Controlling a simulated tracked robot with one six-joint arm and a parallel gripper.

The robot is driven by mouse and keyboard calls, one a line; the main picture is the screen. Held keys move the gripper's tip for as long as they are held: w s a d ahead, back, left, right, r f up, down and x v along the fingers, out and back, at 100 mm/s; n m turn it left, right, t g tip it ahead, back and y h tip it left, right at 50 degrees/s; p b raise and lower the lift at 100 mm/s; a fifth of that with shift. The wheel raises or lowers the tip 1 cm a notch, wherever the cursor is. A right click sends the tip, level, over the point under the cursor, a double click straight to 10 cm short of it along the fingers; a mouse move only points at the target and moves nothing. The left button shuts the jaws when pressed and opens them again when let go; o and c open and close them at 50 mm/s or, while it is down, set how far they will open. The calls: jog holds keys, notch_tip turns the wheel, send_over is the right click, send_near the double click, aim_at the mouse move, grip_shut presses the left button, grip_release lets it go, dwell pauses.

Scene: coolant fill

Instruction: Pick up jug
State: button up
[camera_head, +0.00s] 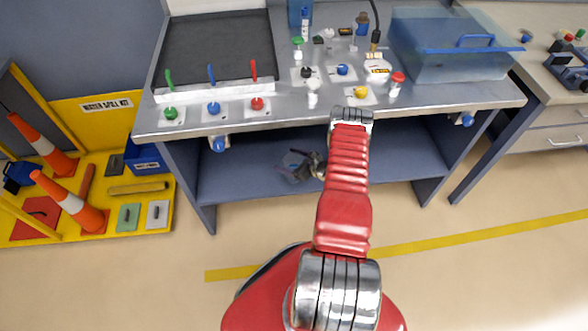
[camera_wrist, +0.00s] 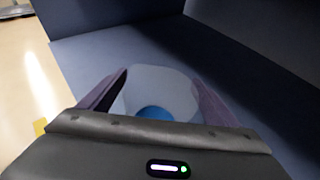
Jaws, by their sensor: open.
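The jug is a translucent, pale container with a blue round part. In the wrist view the jug (camera_wrist: 155,82) stands on the dark blue shelf and lies between the fingers of my gripper (camera_wrist: 158,90). The fingers are open, one on each side of it; I cannot tell whether they touch it. In the head view the jug (camera_head: 290,166) shows faintly on the lower shelf under the bench, next to my gripper (camera_head: 312,167). My arm hides part of that area.
The lower shelf (camera_head: 248,180) sits under the bench top (camera_head: 440,98), with upright side panels. A clear bin with a blue handle (camera_head: 450,50) and several coloured knobs are on top. Traffic cones (camera_head: 68,202) stand on a yellow spill-kit tray at left. The shelf's right part looks clear.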

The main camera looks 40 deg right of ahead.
jog(key=shift+c, duration=0.4)
jog(key=c, duration=1.3)
jog(key=shift+r, duration=5.05)
jog(key=shift+s, duration=0.15)
